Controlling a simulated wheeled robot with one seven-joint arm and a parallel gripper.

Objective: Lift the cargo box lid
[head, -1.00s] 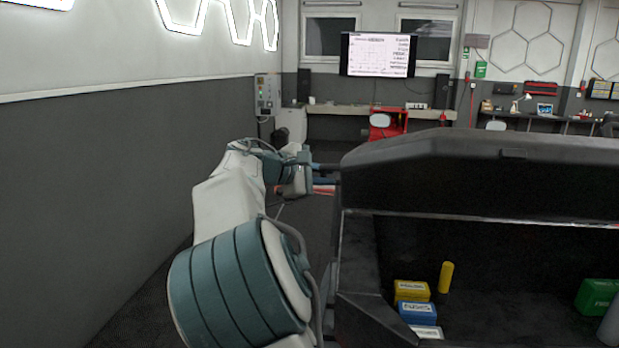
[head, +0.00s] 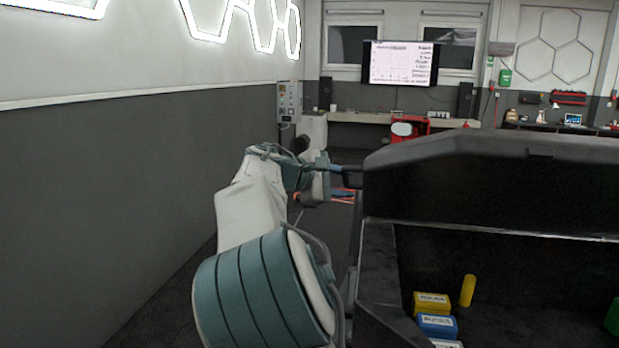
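The cargo box lid (head: 480,185) is a large black shell at the right of the head view. It stands raised above the cargo box (head: 385,265), whose dark interior shows below it. My gripper (head: 345,175) is at the left end of the lid, at or very near its edge. My arm reaches forward to it from the bottom of the picture. The fingers are small, dark and partly merged with the lid, so I cannot tell whether they are shut or touching it.
A yellow box (head: 431,302), a blue box (head: 437,325), a yellow cylinder (head: 467,290) and a partly visible green box (head: 613,318) are inside the cargo box. A grey wall (head: 120,200) runs along the left. A red cabinet (head: 410,130) and a screen (head: 400,63) are at the back.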

